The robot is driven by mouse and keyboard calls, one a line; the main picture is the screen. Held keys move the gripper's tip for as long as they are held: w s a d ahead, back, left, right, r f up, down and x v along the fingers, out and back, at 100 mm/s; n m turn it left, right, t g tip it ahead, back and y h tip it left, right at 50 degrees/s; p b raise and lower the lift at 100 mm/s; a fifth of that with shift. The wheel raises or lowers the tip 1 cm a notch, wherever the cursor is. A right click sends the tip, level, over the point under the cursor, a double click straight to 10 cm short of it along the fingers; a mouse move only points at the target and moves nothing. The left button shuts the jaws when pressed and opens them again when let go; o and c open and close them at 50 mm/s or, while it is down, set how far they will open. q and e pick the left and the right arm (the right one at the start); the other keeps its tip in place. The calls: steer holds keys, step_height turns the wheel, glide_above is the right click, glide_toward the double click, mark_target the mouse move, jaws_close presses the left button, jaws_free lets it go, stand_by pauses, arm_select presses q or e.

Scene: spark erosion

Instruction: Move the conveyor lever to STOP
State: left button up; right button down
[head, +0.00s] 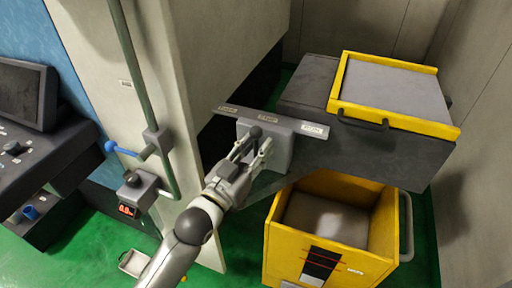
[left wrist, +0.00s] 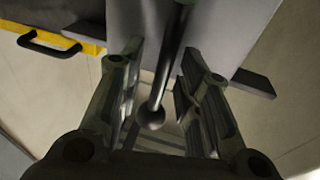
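The conveyor lever (head: 255,132) has a dark round knob and stands on a grey box (head: 282,153) under a label plate (head: 292,124). The plate carries three white labels, too small to read surely. In the head view the knob shows just below and left of the middle label. My left gripper (head: 254,151) is at the lever with its fingers apart. In the left wrist view the lever's dark rod and knob (left wrist: 151,117) lie between the two open fingers (left wrist: 160,82), with gaps visible on both sides. My right gripper is not in view.
A yellow-rimmed tray (head: 392,88) with a black handle sits on the grey conveyor bed right of the lever. A yellow bin (head: 325,270) stands below. A blue-handled valve (head: 120,149) and a console (head: 35,150) are at left.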

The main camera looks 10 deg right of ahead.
arm_select(q)
steer(key=v, duration=1.2)
steer(key=shift+f, duration=0.1)
steer(key=w+a+f+n+g+y, duration=0.1)
steer(key=w+a+f+y, duration=0.25)
steer(key=f, duration=0.65)
steer(key=w+a+f+n+y, duration=0.2)
steer(key=a+f, duration=0.2)
steer(key=f, duration=0.7)
steer(key=s+a+f+n+g+y, duration=0.15)
steer(key=a+f, duration=0.25)
steer(key=f, duration=0.4)
steer(key=s+a+f+g+y, duration=0.1)
steer(key=s+a+f+y, duration=0.15)
steer(key=f, duration=0.65)
steer(key=s+a+f+n+g+y, duration=0.15)
steer(key=s+a+f, duration=0.25)
steer(key=s+f, duration=0.45)
steer(key=s+a+f+g+y, duration=0.1)
steer(key=s+a+f+g, duration=0.3)
steer(key=s+f, duration=0.45)
steer(key=s+a+f+g+y, duration=0.1)
steer(key=s+f, duration=0.3)
steer(key=s, duration=0.7)
steer(key=s+a+f+g, duration=0.2)
steer(key=s+a+f, duration=0.1)
steer(key=s, duration=0.7)
steer(key=shift+s+a+f+n+g+y, duration=0.2)
steer(key=shift+s+f+n+g+y, duration=0.15)
steer(key=shift+f, duration=0.25)
